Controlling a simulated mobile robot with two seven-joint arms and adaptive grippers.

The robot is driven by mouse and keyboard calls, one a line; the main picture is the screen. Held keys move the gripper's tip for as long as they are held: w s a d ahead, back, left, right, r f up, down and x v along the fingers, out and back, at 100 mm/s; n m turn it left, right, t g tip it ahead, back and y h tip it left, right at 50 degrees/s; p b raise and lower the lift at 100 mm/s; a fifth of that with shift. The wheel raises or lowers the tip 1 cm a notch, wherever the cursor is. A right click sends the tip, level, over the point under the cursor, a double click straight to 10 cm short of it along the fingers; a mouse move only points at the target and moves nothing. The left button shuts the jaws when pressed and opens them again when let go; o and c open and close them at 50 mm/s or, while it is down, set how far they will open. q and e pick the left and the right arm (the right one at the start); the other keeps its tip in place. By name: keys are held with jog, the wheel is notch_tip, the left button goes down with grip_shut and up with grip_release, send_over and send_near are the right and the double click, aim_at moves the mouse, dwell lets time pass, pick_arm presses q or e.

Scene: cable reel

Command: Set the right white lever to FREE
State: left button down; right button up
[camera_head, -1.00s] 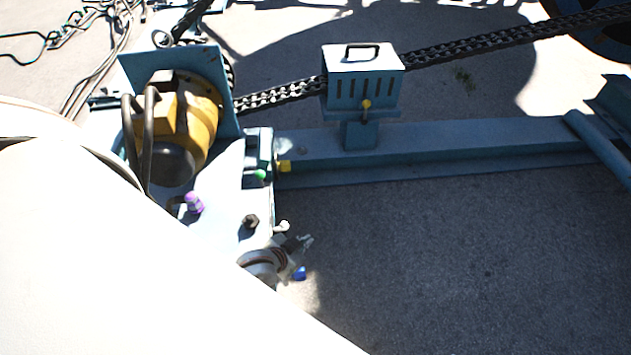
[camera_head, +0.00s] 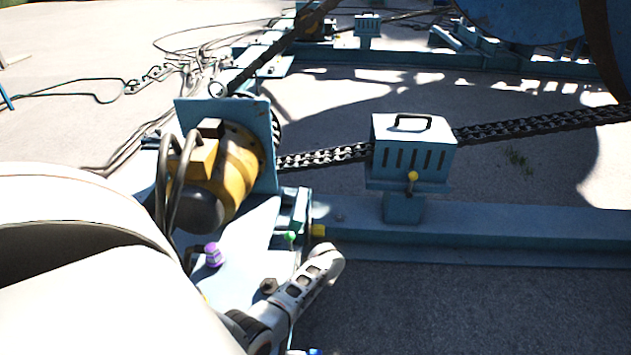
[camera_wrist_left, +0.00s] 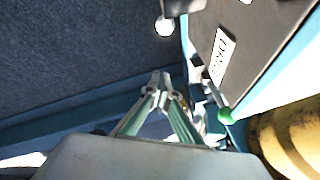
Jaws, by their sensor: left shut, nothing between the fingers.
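In the left wrist view a white ball knob (camera_wrist_left: 165,27) stands out at the top, beside the edge of a dark panel (camera_wrist_left: 262,40) with a white label (camera_wrist_left: 222,57). I cannot read the label surely, nor tell which white lever the knob belongs to. My left gripper (camera_wrist_left: 157,85) is shut and empty, its fingertips together below the knob and apart from it in the picture. In the head view my left gripper (camera_head: 318,268) is over the front end of the blue frame, and no white lever shows clearly there. My right gripper is not in view.
A green knob (camera_head: 291,237) and a purple knob (camera_head: 213,254) stand near my left gripper. A yellow motor (camera_head: 232,168) is behind them. A blue box with a yellow knob (camera_head: 413,176) sits on the beam to the right. The ground at front right is clear.

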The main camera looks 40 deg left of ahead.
pick_arm(q)
jog(key=shift+w+f, duration=0.2)
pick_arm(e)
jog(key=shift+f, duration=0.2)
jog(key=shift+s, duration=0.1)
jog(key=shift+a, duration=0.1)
pick_arm(q)
jog(key=a+f+b, duration=0.3)
jog(key=f+b, duration=0.3)
jog(key=f, duration=0.5)
jog(key=shift+s, duration=0.4)
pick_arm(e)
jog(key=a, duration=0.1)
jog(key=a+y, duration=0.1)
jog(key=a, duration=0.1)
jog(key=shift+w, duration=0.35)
